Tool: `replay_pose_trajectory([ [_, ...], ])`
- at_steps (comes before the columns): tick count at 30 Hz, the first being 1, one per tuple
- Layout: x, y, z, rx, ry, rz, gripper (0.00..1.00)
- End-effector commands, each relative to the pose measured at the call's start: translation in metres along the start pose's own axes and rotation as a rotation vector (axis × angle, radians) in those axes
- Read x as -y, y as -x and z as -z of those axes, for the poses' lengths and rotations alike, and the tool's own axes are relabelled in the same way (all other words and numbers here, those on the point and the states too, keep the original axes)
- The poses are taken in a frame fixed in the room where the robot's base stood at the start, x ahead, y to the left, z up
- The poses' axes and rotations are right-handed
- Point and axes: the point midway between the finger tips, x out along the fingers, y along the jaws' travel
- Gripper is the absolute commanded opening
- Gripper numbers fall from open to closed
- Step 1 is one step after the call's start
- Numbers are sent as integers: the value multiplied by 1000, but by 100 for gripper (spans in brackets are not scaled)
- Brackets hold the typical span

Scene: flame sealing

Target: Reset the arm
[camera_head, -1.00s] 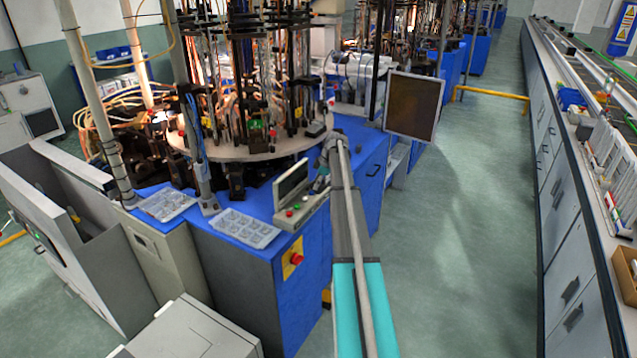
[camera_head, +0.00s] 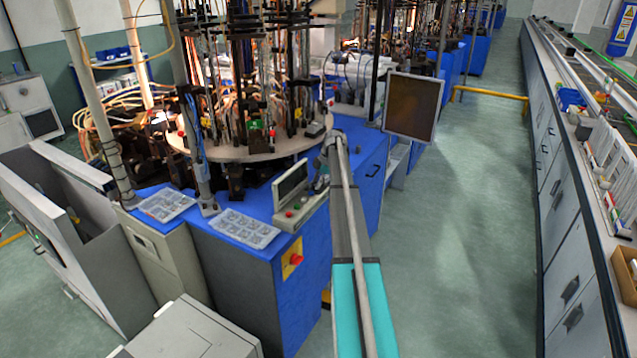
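My arm (camera_head: 350,230) reaches up the middle of the view, with a teal section near the bottom and a grey section above it. Its far joint (camera_head: 335,143) shows beside the round machine table. The arm passes in front of the right part of the blue machine base. My gripper cannot be made out. The part of the arm beyond the far joint is mostly hidden, so what it touches or holds does not show.
A blue machine base (camera_head: 240,262) carries a round table (camera_head: 240,152), two clear trays (camera_head: 245,228) (camera_head: 166,204) and a small control panel (camera_head: 291,187). A dark monitor (camera_head: 412,106) hangs right of the arm. The floor (camera_head: 460,230) is clear up to the long bench (camera_head: 572,225).

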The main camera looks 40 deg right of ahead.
Motion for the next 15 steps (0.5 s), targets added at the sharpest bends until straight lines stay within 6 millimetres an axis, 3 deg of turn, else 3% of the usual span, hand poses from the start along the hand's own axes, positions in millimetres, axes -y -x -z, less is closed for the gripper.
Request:
replay_pose_trajectory([
  [1,-5,1,-3,2,-1,-8,57],
  [5,-4,1,-2,1,-1,-6,79],
  [15,-1,0,0,-1,0,-3,79],
])
